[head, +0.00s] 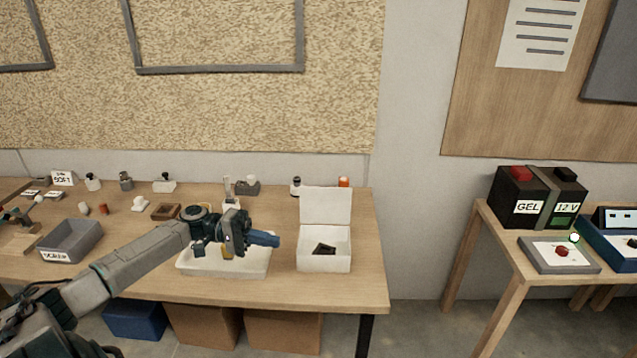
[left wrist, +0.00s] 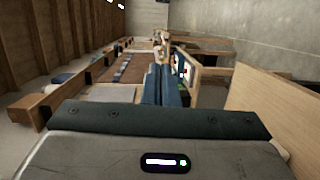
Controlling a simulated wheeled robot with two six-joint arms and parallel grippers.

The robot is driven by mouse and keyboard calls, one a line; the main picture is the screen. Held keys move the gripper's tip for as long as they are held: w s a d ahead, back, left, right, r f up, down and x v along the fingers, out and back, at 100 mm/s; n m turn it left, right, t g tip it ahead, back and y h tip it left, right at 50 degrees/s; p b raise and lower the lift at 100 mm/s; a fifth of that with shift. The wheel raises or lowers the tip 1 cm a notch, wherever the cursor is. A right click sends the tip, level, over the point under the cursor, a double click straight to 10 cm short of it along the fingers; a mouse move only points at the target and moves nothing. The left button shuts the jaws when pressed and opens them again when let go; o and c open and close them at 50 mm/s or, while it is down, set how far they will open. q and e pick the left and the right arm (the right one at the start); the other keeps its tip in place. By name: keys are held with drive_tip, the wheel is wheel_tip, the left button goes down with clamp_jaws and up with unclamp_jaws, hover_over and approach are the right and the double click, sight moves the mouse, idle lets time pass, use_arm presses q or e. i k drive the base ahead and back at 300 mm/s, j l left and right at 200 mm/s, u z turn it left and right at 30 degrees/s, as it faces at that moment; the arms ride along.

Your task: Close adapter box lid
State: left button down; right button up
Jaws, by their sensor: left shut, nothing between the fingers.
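The white adapter box (head: 324,262) stands near the right end of the wooden bench. Its lid (head: 326,205) is raised upright at the back, and a dark adapter (head: 324,248) lies inside. My left gripper (head: 278,240) is left of the box, above the white tray, with its fingers pointing right toward the box. The fingers are shut and empty. In the left wrist view the blue fingers (left wrist: 158,85) lie together; the box cannot be made out there. My right gripper is not in view.
The white tray (head: 205,268) sits under my left gripper. A grey scrap bin (head: 70,240) and several small items stand further left. A bottle with an orange top (head: 344,183) is behind the lid. A second table (head: 510,235) with a GEL battery (head: 525,195) stands right, across a gap.

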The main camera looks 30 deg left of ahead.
sight(324, 204)
drive_tip(key=i+j, duration=1.1)
drive_tip(key=i, duration=0.1)
